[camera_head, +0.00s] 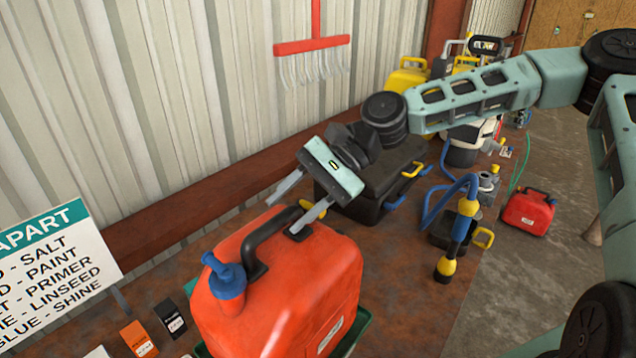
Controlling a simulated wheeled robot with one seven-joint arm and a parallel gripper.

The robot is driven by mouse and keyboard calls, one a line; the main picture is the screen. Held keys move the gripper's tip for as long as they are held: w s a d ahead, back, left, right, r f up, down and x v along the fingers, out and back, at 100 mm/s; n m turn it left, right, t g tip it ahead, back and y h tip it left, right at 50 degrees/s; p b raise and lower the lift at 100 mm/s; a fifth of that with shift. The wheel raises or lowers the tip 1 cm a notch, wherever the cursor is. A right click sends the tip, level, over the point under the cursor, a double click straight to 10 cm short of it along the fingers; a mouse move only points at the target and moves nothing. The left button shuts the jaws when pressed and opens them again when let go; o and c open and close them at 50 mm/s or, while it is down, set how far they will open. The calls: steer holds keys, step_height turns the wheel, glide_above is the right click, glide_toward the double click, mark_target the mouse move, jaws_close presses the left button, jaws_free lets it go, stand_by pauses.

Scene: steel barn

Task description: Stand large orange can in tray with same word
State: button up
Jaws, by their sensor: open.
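The large orange can (318,281) stands upright in the front of the view, with a black handle on top and a blue capped spout at its left. Edges of a green tray (357,330) show at its lower right and lower left. The can hides most of the tray, and I cannot tell whether its base rests on the tray floor. My gripper (283,214) is open and empty at the can's top, its fingers spread near the rear end of the handle. One finger overlaps the handle's end; contact is unclear. No word on the tray is readable.
An orange label card (139,339) and a black one (172,318) lie left of the can. A sign (55,262) lists words. A black toolbox (375,185) and a blue-hosed pump (461,222) stand behind. A smaller red can (528,211) is at right.

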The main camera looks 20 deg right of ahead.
steer(key=b+v, duration=0.2)
steer(key=v, duration=0.8)
